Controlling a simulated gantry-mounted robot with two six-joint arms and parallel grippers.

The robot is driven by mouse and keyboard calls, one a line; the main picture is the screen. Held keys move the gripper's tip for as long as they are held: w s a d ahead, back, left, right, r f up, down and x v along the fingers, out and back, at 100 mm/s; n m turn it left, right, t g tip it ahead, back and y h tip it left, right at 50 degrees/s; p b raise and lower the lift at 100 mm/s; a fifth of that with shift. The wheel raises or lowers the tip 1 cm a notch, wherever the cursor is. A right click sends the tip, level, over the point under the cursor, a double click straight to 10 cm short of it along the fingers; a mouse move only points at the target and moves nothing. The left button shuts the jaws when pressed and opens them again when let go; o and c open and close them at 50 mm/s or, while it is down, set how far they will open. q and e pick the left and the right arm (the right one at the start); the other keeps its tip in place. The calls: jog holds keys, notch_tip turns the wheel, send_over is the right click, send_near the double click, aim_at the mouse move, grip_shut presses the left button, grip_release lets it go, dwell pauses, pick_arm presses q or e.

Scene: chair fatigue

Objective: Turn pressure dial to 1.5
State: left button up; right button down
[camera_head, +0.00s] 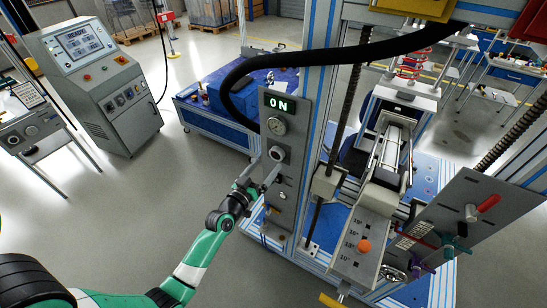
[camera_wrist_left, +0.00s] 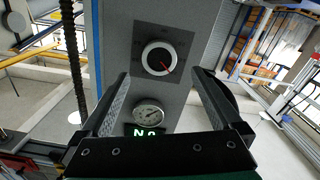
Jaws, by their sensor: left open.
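The pressure dial (camera_head: 277,154) is a round knob on the grey vertical panel (camera_head: 292,190) of the test machine. In the left wrist view the dial (camera_wrist_left: 159,58) has a dark face, a pale ring and a red pointer aimed down and right; its scale numbers are too small to read. A round gauge (camera_head: 277,125) sits above it, under a lit green "ON" display (camera_head: 278,103). My left gripper (camera_head: 264,172) is open in front of the dial, its fingers spread to either side. I cannot tell whether they touch it. My right gripper is not in view.
A thick black hose (camera_head: 330,58) arches over the panel. The machine's blue and grey frame (camera_head: 312,130) stands right beside it. A grey control cabinet (camera_head: 100,85) stands at the left, and a blue table (camera_head: 215,125) stands behind. The floor left of the panel is clear.

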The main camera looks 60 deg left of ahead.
aim_at(275, 155)
pick_arm(q)
jog(key=b+x, duration=0.1)
jog(key=x, duration=0.4)
jog(key=shift+w+a, duration=0.2)
jog(key=shift+w, duration=0.15)
